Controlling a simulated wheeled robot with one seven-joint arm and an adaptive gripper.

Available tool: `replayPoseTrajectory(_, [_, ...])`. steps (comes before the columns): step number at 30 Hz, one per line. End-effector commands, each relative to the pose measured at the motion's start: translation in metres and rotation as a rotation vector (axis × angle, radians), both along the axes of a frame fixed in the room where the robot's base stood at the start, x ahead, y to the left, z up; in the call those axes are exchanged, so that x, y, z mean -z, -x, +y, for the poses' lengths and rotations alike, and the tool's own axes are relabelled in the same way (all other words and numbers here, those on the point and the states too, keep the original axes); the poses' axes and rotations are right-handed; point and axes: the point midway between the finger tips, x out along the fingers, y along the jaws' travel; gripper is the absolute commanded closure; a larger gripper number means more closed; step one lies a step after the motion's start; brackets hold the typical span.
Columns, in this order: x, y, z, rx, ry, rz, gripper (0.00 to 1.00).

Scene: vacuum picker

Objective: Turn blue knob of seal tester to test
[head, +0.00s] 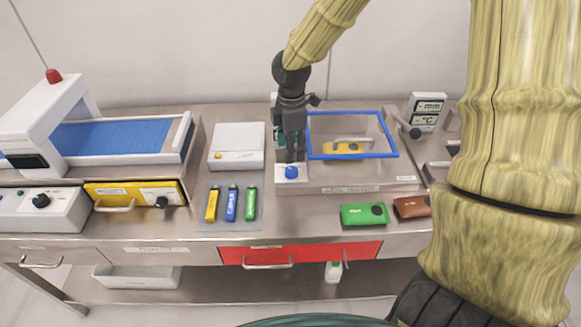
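The blue knob (291,172) is round and sits on a small pale plate at the front left of the seal tester (300,190). The tester has a clear lid with a blue frame (352,157); a yellow item (345,148) shows under or behind it. My dark gripper (295,158) points down right at the knob, its fingertips at the knob's far edge in the picture. I cannot tell whether they touch it, nor how far the fingers are apart. The plate's markings are too small to read, and its rear part is hidden behind my gripper.
A white box (237,147) stands left of my gripper. Yellow, blue and green tubes (232,204) lie on a mat. Green (364,215) and brown (412,207) packets lie at the front right. A conveyor (115,137) stands left. My arm covers the right side.

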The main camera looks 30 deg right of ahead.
Motion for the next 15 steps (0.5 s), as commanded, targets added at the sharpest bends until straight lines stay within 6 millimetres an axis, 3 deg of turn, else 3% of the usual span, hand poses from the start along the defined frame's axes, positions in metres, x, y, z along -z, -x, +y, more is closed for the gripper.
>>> replayPoseTrajectory(15, [0.061,0.002,-0.001,0.002,0.001,0.004,0.46])
